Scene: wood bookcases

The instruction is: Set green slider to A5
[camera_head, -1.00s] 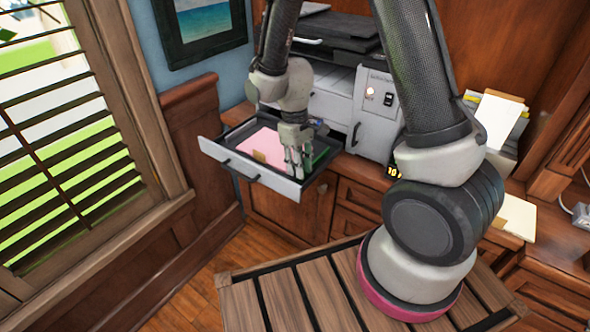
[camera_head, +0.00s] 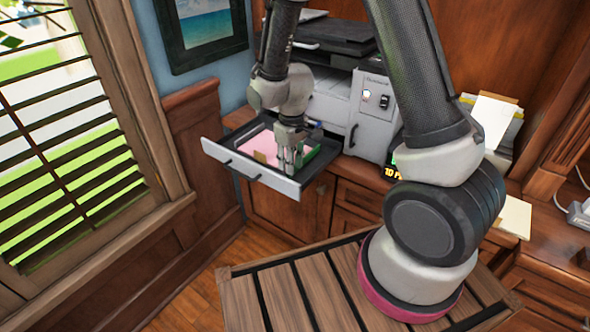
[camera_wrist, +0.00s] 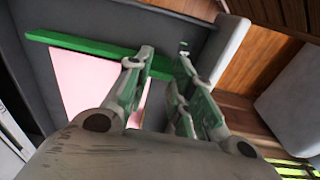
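The green slider (camera_head: 312,153) is a flat bar in the open printer tray (camera_head: 212,151), to the right of pink paper (camera_head: 258,141). In the wrist view the green slider (camera_wrist: 85,46) runs along the edge of the pink paper (camera_wrist: 88,80). My gripper (camera_head: 287,166) is low over the tray beside the slider. In the wrist view my gripper (camera_wrist: 165,58) has its fingertips apart, with the slider's end showing between or just behind them. I cannot tell whether they touch it. The A5 marking is not readable.
The printer (camera_head: 372,115) stands behind the tray, with a switch and a lit button on its front. A small tan piece (camera_head: 260,156) lies at the paper's front edge. A picture frame (camera_head: 208,68) hangs behind left. A slatted wooden top (camera_head: 275,295) is in front.

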